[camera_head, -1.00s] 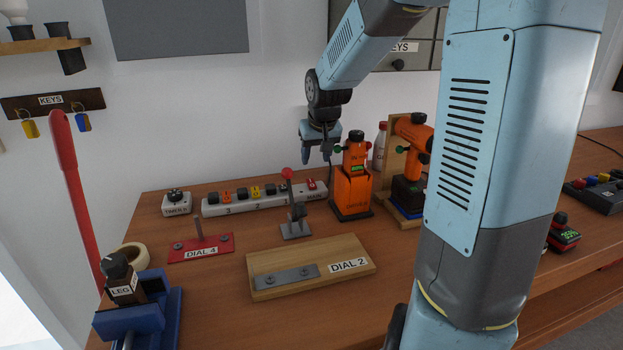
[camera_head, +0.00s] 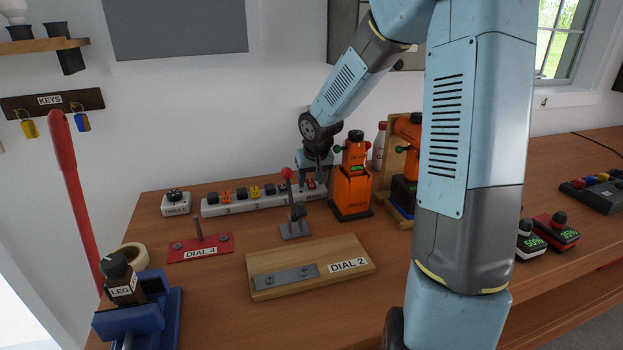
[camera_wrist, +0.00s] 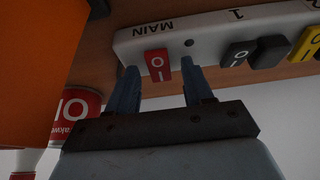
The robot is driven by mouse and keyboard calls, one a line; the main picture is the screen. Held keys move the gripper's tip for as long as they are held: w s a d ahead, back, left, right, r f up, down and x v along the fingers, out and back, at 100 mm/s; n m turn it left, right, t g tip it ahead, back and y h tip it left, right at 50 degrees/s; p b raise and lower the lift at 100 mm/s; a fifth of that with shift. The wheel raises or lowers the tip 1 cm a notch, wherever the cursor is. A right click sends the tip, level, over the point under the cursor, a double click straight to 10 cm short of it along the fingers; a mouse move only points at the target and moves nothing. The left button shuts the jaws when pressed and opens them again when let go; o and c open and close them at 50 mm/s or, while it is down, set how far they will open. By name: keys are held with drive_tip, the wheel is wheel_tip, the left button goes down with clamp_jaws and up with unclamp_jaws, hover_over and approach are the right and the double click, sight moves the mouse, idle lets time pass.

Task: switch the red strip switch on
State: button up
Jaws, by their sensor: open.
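The red strip switch (camera_wrist: 157,64) is a small red rocker marked with "I" and "O". It sits beside the word MAIN on the white power strip (camera_wrist: 205,30). In the head view the strip (camera_head: 240,203) lies at the back of the bench, and my gripper hides part of its right end. My gripper (camera_wrist: 158,82) is open and empty, with one blue finger on each side of the red switch in the wrist view. I cannot tell whether the fingers touch the strip. In the head view my gripper (camera_head: 313,186) is low over the strip's right end.
An orange device (camera_head: 351,187) stands close right of my gripper. A grey lever with a red knob (camera_head: 292,205) stands in front of the strip. A black switch (camera_wrist: 238,54) and a yellow one (camera_wrist: 306,42) lie along the strip. The DIAL 2 board (camera_head: 345,252) lies nearer.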

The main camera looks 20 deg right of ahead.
clamp_jaws()
drive_tip(key=shift+w+g, duration=0.35)
drive_tip(key=shift+g, duration=0.85)
drive_tip(key=shift+w+g, duration=0.3)
drive_tip(key=shift+g, duration=0.9)
unclamp_jaws()
wheel_tip(320, 180, up, 14)
drive_tip(key=shift+w+f, duration=0.15)
drive_tip(key=shift+w, duration=0.15)
